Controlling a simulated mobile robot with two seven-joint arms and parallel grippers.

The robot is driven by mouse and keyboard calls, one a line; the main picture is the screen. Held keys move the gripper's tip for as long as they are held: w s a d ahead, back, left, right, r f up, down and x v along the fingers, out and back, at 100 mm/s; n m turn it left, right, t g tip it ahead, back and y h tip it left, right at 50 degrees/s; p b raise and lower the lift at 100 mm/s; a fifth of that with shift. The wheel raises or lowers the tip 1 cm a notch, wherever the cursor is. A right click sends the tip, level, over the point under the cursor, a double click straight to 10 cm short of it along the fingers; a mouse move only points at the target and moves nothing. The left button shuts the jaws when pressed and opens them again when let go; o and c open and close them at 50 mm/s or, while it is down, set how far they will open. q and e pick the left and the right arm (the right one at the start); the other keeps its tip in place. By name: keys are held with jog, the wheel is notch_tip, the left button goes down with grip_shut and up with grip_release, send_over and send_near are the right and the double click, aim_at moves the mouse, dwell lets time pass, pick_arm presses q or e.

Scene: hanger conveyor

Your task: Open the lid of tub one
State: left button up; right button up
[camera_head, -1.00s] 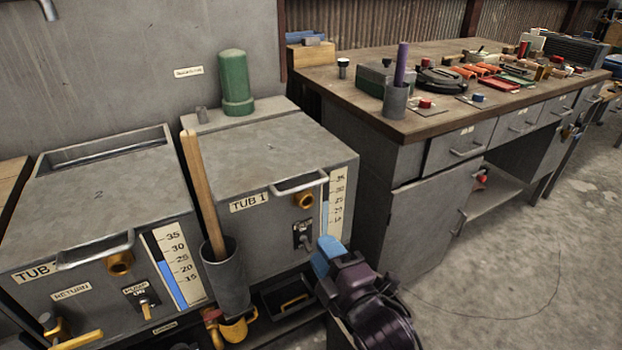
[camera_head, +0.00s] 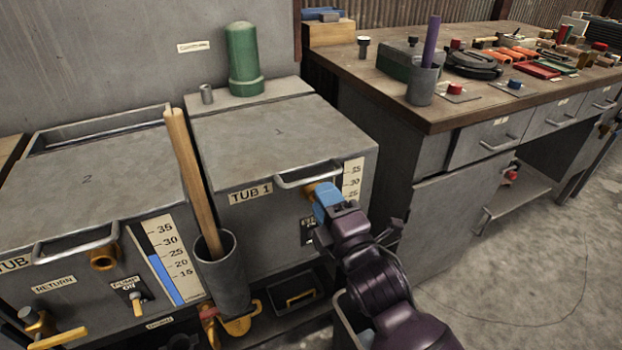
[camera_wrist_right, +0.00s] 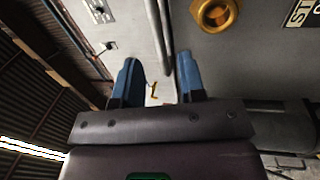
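Tub one is a grey metal box with a "TUB 1" label (camera_head: 250,193) in the head view. Its flat grey lid (camera_head: 270,140) lies closed, with a bar handle (camera_head: 297,183) along its front edge. My right gripper (camera_head: 324,192), with blue fingers, is just in front of and below the handle's right end. In the right wrist view the gripper (camera_wrist_right: 157,60) is open, with a grey bar (camera_wrist_right: 163,35), apparently the handle, in line with the gap. I cannot tell whether the fingers reach around it. My left gripper is not in view.
A grey cup (camera_head: 221,275) with a wooden-handled tool (camera_head: 190,175) stands in front of the tubs. Tub two (camera_head: 90,205) is on the left. A green cylinder (camera_head: 243,60) stands behind tub one's lid. A cluttered workbench (camera_head: 400,100) is close on the right.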

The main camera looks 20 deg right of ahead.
aim_at(313, 181)
jog(key=shift+w+a+r+b, duration=0.1)
jog(key=shift+w+r+b, duration=0.15)
jog(key=shift+w, duration=1.15)
jog(key=shift+w+r+b, duration=0.15)
jog(key=shift+w+r, duration=0.1)
jog(key=shift+w, duration=1.15)
jog(key=shift+c, duration=0.3)
grip_shut()
